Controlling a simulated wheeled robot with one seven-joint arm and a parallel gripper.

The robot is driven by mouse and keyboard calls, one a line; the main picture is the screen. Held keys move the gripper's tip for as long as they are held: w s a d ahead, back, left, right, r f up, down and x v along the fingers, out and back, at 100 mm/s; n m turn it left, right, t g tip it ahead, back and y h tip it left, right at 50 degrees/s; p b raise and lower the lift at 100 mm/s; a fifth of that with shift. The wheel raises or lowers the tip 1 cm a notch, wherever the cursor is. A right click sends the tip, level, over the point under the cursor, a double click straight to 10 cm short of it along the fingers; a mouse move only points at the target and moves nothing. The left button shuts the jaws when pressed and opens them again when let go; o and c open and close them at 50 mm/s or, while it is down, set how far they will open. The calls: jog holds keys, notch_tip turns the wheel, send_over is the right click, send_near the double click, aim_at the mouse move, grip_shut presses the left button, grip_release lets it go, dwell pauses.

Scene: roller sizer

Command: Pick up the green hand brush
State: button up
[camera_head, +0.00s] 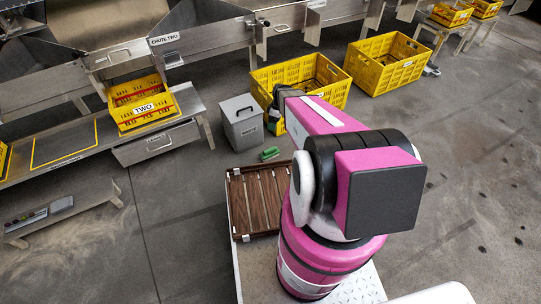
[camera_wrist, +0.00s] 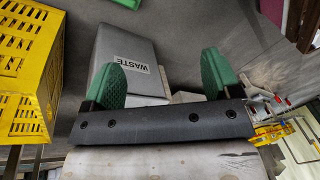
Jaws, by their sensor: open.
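The green hand brush (camera_head: 269,154) lies on the grey floor between the grey waste bin and the slatted wooden tray. In the wrist view, a green piece that looks like part of the brush (camera_wrist: 94,8) is cut off by the top edge. My gripper (camera_wrist: 162,66) has two green fingers set wide apart with nothing between them. It is apart from the brush. In the head view my pink arm hides the gripper's fingers.
The grey waste bin (camera_head: 243,123) stands behind the brush, close to a yellow crate (camera_head: 337,97). A second yellow crate (camera_head: 388,79) is farther right. The wooden tray (camera_head: 229,205) lies in front of the brush. Metal benches line the left. Floor left of the tray is clear.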

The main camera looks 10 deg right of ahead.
aim_at(271, 149)
jog(key=w+d+f+n, duration=0.1)
jog(key=w+f+n, duration=0.1)
jog(key=f, duration=0.5)
jog(key=w+d+f+n+y, duration=0.1)
jog(key=w+f+n, duration=0.2)
jog(key=f, duration=0.4)
jog(key=w+d+f+n, duration=0.1)
jog(key=w+f+n, duration=0.2)
jog(key=f, duration=0.4)
jog(key=shift+n+g+y, duration=0.3)
jog(key=shift+n+y, duration=0.1)
jog(key=shift+n, duration=0.4)
jog(key=shift+s+a+f, duration=0.1)
jog(key=shift+a+f, duration=0.15)
jog(key=shift+f, duration=0.4)
jog(key=x, duration=0.9)
jog(key=shift+a+f, duration=0.2)
jog(key=shift+f, duration=0.15)
jog(key=c, duration=1.1)
